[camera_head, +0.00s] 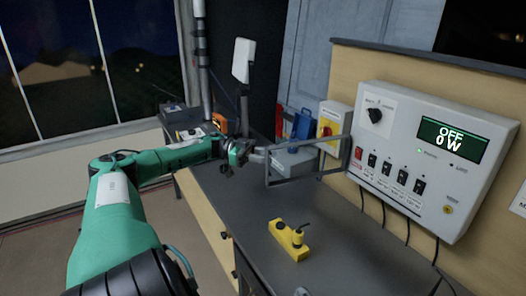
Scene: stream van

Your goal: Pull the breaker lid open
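The breaker lid (308,181) looks like a thin grey see-through frame. It stands swung out from the left edge of the white control panel (397,112), so the row of black breaker switches (388,168) is uncovered. My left arm reaches in from the left, and its gripper (262,155) is at the lid's outer left edge. The fingers are small and overlap the lid's edge in the picture, so I cannot tell whether they are closed on it. My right gripper is out of view.
A yellow block with a black plug (289,240) lies on the dark worktop (325,260). A red-and-yellow switch box (332,124) is on the wall behind the lid. A blue object (303,124) and a grey box (292,162) stand behind it. Cables hang below the panel.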

